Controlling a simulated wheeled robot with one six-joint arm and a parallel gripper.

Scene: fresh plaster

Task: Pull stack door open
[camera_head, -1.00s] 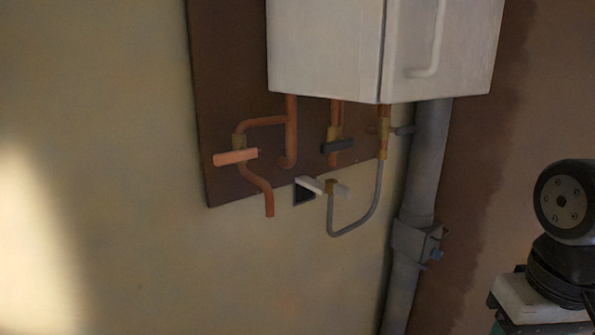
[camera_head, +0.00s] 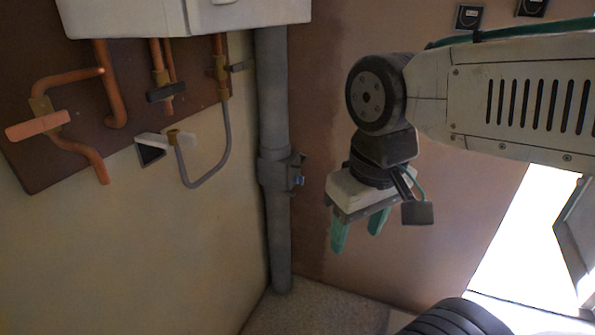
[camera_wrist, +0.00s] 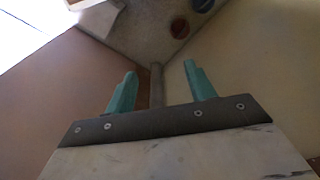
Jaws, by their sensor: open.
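The grey stack pipe (camera_head: 272,110) runs down the wall corner to the floor. My gripper (camera_head: 356,242) has two green fingers, open and empty, pointing down. In the head view it is to the right of the fitting and lower, apart from it. In the wrist view, the gripper (camera_wrist: 160,70) has its fingers spread, with the grey pipe (camera_wrist: 157,88) seen between them. I cannot make out the door there.
The white boiler cabinet (camera_head: 150,15) hangs at upper left, with copper pipes (camera_head: 112,90) and a pink lever (camera_head: 38,126) below it. Wall sockets (camera_head: 468,17) are at upper right. A bright opening (camera_head: 525,240) is at right. Floor (camera_head: 300,312) shows below the pipe.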

